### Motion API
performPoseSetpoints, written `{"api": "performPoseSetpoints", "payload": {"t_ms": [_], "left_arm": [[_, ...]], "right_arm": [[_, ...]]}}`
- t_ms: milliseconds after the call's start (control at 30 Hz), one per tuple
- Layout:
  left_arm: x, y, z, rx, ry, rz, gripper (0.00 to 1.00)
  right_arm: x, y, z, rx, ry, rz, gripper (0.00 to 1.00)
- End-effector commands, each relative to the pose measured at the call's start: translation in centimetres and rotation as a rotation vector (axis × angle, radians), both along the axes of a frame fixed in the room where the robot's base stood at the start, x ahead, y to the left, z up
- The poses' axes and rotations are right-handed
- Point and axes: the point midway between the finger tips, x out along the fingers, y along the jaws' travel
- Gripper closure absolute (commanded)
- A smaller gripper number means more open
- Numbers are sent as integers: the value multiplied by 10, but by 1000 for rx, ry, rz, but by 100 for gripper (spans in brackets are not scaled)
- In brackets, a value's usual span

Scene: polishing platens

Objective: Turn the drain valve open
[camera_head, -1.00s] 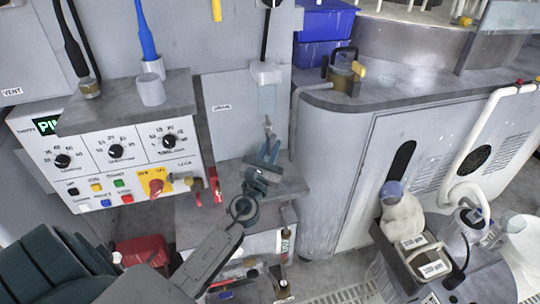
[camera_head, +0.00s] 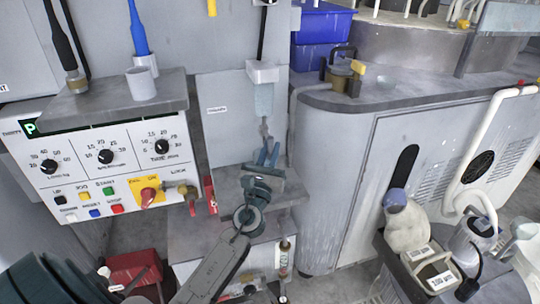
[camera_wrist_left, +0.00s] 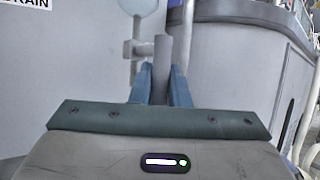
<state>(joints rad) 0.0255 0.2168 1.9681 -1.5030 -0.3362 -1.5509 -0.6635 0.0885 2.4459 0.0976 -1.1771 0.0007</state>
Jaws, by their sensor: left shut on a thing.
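The drain valve (camera_head: 264,129) is a small grey fitting on the pale cabinet wall, below a translucent container and right of a small label. My left gripper (camera_head: 268,154) is at the valve, its blue fingers pointing up toward it. In the left wrist view, my left gripper (camera_wrist_left: 160,88) is shut on the grey upright lever of the drain valve (camera_wrist_left: 162,52). The lever stands nearly vertical between the fingers, with a thin stem and a pale disc just left of it. The fingers hide the lower lever. My right gripper is not in view.
A control panel (camera_head: 104,158) with knobs, buttons and a red-and-yellow switch is to the left. A grey ledge (camera_head: 285,192) lies below the valve. A rounded machine cabinet (camera_head: 325,190) stands close on the right. Bottles in a caddy (camera_head: 400,270) are at lower right.

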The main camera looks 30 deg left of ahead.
Motion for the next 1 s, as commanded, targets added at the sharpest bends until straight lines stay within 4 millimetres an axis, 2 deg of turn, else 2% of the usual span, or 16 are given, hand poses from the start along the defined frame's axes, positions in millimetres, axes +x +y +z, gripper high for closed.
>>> {"api": "performPoseSetpoints", "payload": {"t_ms": [533,567,667,1000], "left_arm": [[0,0,-1,-7,-5,-1,100],[0,0,-1,-7,-5,-1,81],[0,0,-1,-7,-5,-1,63],[-3,-1,-3,-7,-5,0,63]], "right_arm": [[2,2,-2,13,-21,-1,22],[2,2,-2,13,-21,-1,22],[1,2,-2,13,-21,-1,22],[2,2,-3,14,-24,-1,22]]}}
